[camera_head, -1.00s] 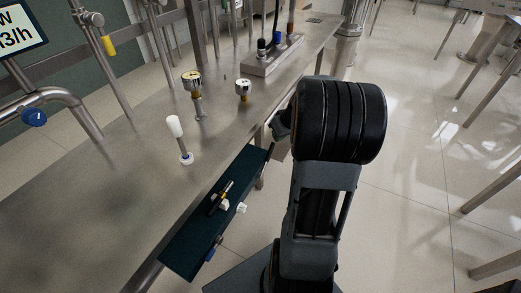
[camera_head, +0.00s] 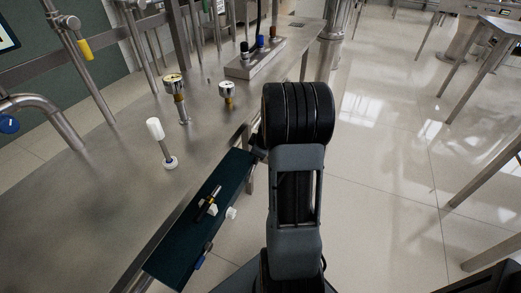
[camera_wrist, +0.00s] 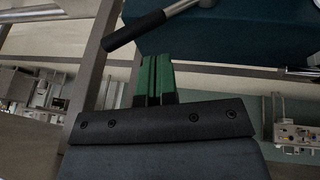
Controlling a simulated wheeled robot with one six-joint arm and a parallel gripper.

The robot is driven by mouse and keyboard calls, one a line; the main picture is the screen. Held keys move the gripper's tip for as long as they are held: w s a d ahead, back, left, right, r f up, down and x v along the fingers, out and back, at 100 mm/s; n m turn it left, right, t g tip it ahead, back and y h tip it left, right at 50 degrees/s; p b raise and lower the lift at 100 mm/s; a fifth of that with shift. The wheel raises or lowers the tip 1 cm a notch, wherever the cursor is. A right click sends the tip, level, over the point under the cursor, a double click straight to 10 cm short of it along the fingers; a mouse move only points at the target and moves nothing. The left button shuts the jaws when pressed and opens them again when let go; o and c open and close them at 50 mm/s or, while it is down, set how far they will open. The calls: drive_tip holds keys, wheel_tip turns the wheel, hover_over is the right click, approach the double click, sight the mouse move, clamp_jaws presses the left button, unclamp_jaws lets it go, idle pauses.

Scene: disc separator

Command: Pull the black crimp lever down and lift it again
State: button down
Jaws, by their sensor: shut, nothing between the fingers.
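A lever with a black cylindrical grip (camera_wrist: 134,31) on a bright metal rod shows at the top of the wrist view, apparently the black crimp lever. It slants up to the right, in front of a dark blue panel. My gripper (camera_wrist: 154,60) has its two green fingers shut together and empty. The fingertips point toward the lever, just below the grip in the picture. I cannot tell whether they touch it. In the head view my own arm hides the gripper, and I cannot make out the lever clearly.
A steel table (camera_head: 110,190) fills the left, with a white-topped post (camera_head: 155,130), two gauges and a block (camera_head: 255,63) with several coloured knobs. A dark blue tray (camera_head: 185,240) with small tools runs along its edge. Open tiled floor lies right of my arm.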

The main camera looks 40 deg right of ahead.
sight(255, 163)
drive_tip(key=shift+w+d+f+b, duration=0.1)
drive_tip(key=shift+w+d+f, duration=0.25)
drive_tip(key=shift+f, duration=0.3)
drive_tip(key=shift+w+d+f+b, duration=0.2)
drive_tip(key=shift+w+f, duration=0.1)
drive_tip(key=shift+f, duration=0.3)
drive_tip(key=shift+w+d+f+b, duration=0.1)
drive_tip(key=shift+w+d+f, duration=0.25)
drive_tip(key=shift+f, duration=0.3)
drive_tip(key=shift+a, duration=0.1)
